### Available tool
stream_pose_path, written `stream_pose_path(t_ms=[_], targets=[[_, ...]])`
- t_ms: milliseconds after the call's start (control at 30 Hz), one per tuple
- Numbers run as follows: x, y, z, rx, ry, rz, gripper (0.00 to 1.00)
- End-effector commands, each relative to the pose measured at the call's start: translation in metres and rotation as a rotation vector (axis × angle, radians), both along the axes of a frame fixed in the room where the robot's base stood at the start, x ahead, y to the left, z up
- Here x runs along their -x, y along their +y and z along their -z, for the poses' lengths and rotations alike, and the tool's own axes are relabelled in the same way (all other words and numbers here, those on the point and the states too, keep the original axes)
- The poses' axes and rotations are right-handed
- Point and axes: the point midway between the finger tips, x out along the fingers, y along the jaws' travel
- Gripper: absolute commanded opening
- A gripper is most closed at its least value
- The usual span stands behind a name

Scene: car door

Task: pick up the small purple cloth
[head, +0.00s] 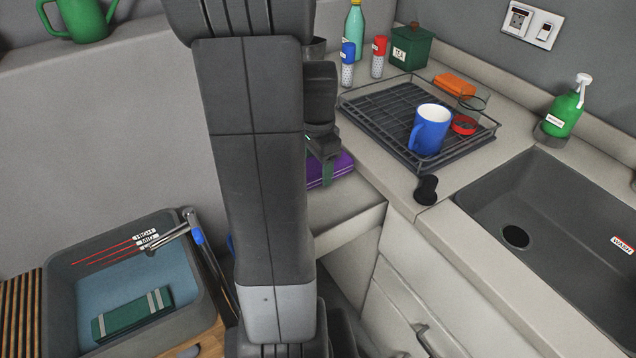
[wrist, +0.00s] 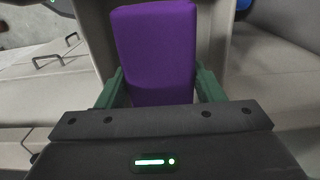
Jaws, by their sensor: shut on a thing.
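The small purple cloth (wrist: 156,50) is a folded purple block between the two green fingers of my gripper (wrist: 156,90) in the wrist view. The fingers sit at its left and right sides and are shut on it. In the head view the cloth (head: 330,170) shows low by the counter corner, left of the dish rack. My gripper (head: 328,172) is at its near side there. My arm hides the cloth's left part in the head view. I cannot tell whether the cloth touches the surface under it.
A dish rack (head: 386,116) with a blue mug (head: 431,130) stands right of my gripper. A blue-capped shaker (head: 347,66) and a red-capped shaker (head: 378,58) stand behind. A sink (head: 560,220) is at right. A grey basin (head: 60,310) with a green cloth (head: 132,314) is at lower left.

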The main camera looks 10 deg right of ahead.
Motion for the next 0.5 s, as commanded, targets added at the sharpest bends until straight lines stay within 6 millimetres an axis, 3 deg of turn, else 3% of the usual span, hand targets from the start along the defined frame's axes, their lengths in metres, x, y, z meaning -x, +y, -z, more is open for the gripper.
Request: stream_pose_path(t_ms=[33, 300, 500], targets=[[-0.001, 0.0, -0.015, 0.001, -0.007, 0.0, 0.38], [-0.001, 0.0, -0.079, 0.001, -0.006, 0.0, 0.38], [-0.001, 0.0, -0.118, 0.001, -0.003, 0.0, 0.38]])
